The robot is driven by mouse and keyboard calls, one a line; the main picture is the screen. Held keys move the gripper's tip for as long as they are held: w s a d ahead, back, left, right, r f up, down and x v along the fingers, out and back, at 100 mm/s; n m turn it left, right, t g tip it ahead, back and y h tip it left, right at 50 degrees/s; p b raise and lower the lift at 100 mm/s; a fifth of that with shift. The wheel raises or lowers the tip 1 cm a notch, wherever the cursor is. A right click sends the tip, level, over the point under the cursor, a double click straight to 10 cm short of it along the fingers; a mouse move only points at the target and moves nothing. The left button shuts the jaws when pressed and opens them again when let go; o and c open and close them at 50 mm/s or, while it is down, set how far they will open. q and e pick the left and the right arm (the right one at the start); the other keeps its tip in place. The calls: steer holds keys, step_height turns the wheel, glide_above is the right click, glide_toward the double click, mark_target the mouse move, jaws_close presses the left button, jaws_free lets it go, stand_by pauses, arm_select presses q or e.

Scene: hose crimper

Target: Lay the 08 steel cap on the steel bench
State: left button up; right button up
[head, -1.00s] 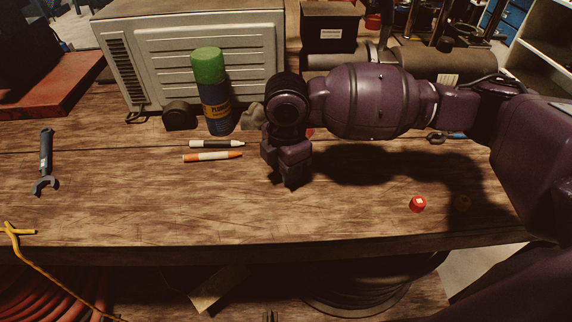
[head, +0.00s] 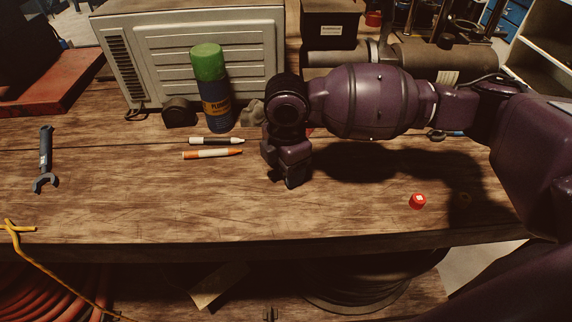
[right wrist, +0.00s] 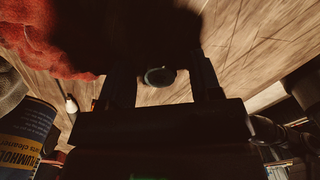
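My right gripper (head: 288,178) points down close over the wooden bench top, right of the two markers. In the right wrist view my right gripper (right wrist: 163,88) has its two fingers apart. A small dark round piece with a lighter rim (right wrist: 160,76), perhaps the steel cap, shows between them with a gap on each side. No 08 mark can be read on it. In the head view this piece is hidden by the gripper. A small red cap-like piece with a pale mark (head: 417,202) lies on the bench at right. My left gripper is not in view.
A green-topped can (head: 212,90), a white-and-black marker (head: 216,141) and an orange marker (head: 212,154) stand or lie left of the gripper. A wrench (head: 45,160) lies far left. A grey vented box (head: 190,55) stands behind. The front middle bench is clear.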

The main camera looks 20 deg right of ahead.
step_height(320, 180, up, 10)
steer(key=shift+f+p, duration=0.25)
steer(key=shift+p, duration=0.55)
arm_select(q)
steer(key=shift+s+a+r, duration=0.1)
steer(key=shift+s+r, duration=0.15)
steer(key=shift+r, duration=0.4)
arm_select(e)
steer(key=shift+r, duration=0.65)
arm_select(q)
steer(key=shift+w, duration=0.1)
